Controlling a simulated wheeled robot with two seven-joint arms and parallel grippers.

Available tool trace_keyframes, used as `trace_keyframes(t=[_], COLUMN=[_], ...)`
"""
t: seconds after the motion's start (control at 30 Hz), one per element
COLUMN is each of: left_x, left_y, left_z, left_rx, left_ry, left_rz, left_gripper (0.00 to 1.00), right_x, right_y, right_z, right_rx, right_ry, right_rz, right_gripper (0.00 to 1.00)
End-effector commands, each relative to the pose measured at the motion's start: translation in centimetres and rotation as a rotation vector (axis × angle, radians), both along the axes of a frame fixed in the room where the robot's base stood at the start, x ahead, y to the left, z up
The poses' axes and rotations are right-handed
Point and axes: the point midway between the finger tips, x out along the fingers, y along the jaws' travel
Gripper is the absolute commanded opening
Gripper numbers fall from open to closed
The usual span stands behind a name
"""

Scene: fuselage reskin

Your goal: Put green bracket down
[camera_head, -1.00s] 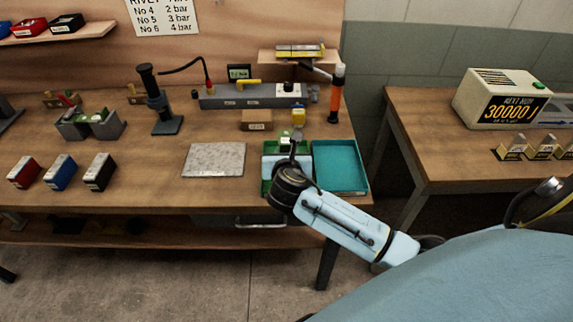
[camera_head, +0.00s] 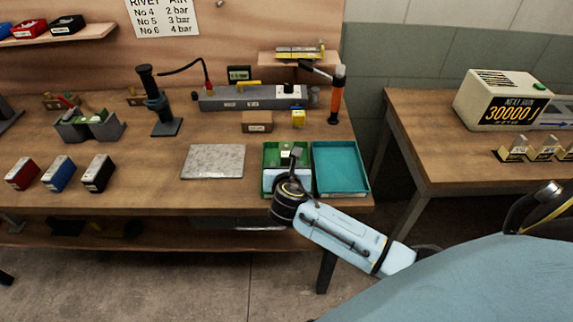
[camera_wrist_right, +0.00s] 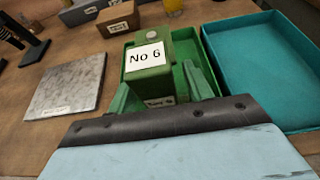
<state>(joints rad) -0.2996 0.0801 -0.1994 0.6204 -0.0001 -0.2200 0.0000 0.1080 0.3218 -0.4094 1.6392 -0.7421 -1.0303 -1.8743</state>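A green block marked "No 6" (camera_wrist_right: 148,58), which I take for the green bracket, stands large in the right wrist view, over or in a green tray (camera_wrist_right: 122,44). My right wrist's dark edge is just in front of it. In the head view my right gripper (camera_head: 296,153) is over the same green tray (camera_head: 268,152), pointing away from me. The arm hides the tray's near part, and the bracket cannot be made out clearly there. I cannot tell whether the fingers are closed on the block or whether it touches the tray floor. My left gripper is not in view.
An empty teal tray (camera_head: 340,168) stands right beside the green one. A grey plate (camera_head: 214,161) lies to the left.

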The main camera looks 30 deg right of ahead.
Motion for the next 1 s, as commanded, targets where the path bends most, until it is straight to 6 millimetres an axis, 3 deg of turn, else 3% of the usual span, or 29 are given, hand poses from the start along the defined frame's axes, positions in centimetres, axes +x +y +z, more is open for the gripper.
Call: trace_keyframes(t=[0.27, 0.7, 1.0], left_x=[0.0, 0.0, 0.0], left_y=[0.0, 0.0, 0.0], left_z=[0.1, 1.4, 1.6], left_rx=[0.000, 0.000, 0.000], left_ry=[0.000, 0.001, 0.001], left_rz=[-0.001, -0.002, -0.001], left_gripper=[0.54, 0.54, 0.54], right_x=[-0.3, -7.1, -9.4], right_y=[0.2, 4.4, 5.8], right_z=[0.5, 3.8, 4.9], right_rx=[0.000, 0.002, 0.001], right_ry=[0.000, 0.000, 0.000], right_rz=[0.001, 0.001, 0.000], right_gripper=[0.51, 0.51, 0.51])
